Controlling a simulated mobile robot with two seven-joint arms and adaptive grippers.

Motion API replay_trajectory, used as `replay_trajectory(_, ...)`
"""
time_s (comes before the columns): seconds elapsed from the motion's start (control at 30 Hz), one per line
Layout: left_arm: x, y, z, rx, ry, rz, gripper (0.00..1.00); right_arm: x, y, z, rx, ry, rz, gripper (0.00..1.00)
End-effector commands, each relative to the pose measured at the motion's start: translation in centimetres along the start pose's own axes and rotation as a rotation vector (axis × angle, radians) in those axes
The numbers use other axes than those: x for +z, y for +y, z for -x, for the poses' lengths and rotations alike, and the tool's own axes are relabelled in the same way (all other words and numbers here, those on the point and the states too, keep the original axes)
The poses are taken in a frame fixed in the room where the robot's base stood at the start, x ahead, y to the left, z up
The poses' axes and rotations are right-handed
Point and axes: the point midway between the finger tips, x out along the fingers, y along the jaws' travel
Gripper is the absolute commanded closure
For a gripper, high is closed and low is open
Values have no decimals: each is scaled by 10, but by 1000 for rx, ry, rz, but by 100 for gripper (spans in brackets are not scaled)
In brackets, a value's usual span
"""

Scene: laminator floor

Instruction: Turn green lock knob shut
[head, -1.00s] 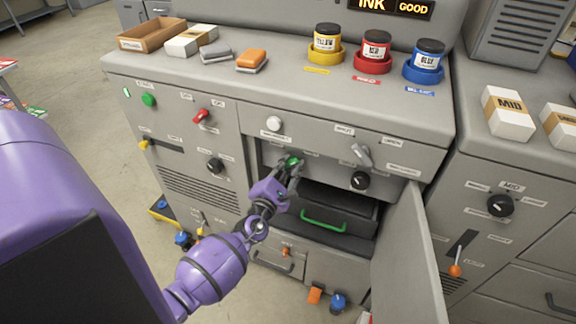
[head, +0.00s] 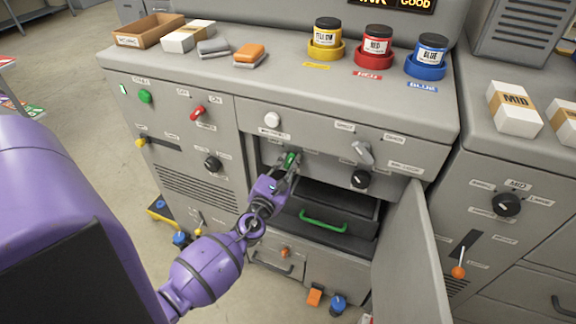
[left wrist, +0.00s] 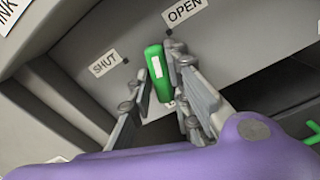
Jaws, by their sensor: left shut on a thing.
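The green lock knob (head: 291,159) is on the front panel, above the open bay of the grey machine. In the left wrist view the knob (left wrist: 157,70) has a white mark and points between the SHUT label (left wrist: 106,63) and the OPEN label (left wrist: 184,11). My left gripper (head: 287,168) has one finger on each side of the knob and is shut on it. The fingers partly hide the knob's lower part. My right gripper is not in view.
An open door (head: 411,258) stands out to the right of the bay. A black drawer (head: 350,211) with a green handle (head: 323,221) is below the knob. A white knob (head: 272,120), a grey knob (head: 362,152) and a black knob (head: 360,179) are nearby.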

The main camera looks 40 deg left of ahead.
Motion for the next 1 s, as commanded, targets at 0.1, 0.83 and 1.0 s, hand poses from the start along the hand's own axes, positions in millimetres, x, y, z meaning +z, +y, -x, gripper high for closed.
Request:
replay_trajectory(0.1,-3,-2,1,-3,2,110,100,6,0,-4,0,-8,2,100)
replay_trajectory(0.83,-2,-5,1,-3,2,799,100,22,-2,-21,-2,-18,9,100)
replay_trajectory(1.0,-1,-5,1,-1,2,933,100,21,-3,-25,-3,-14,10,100)
